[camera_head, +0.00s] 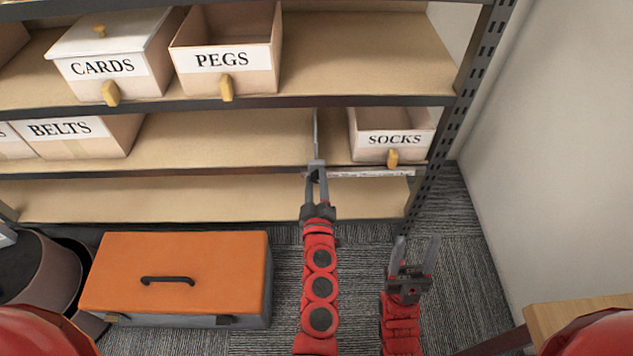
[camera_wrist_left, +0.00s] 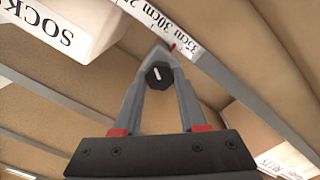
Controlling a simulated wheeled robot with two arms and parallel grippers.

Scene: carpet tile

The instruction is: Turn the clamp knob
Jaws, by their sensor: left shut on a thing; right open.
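The clamp knob (camera_wrist_left: 158,76) is a small black, many-sided knob with a white mark, seen between the grey fingers in the left wrist view. My left gripper (camera_head: 316,168) is shut on it at the front edge of the middle shelf. In the head view the fingers mostly hide the knob. A thin grey upright divider (camera_head: 316,132) rises just behind the fingertips. A white scale strip (camera_head: 372,174) with centimetre marks runs along the shelf edge; it also shows in the left wrist view (camera_wrist_left: 168,22), beside a small red mark. My right gripper (camera_head: 415,243) is open and empty, lower right.
The SOCKS box (camera_head: 392,139) stands right of the divider, the BELTS box (camera_head: 75,133) far left. CARDS (camera_head: 103,65) and PEGS (camera_head: 226,60) boxes are on the shelf above. An orange-lidded chest (camera_head: 200,262) is on the carpet, left of my left arm. A slotted post (camera_head: 440,150) stands right.

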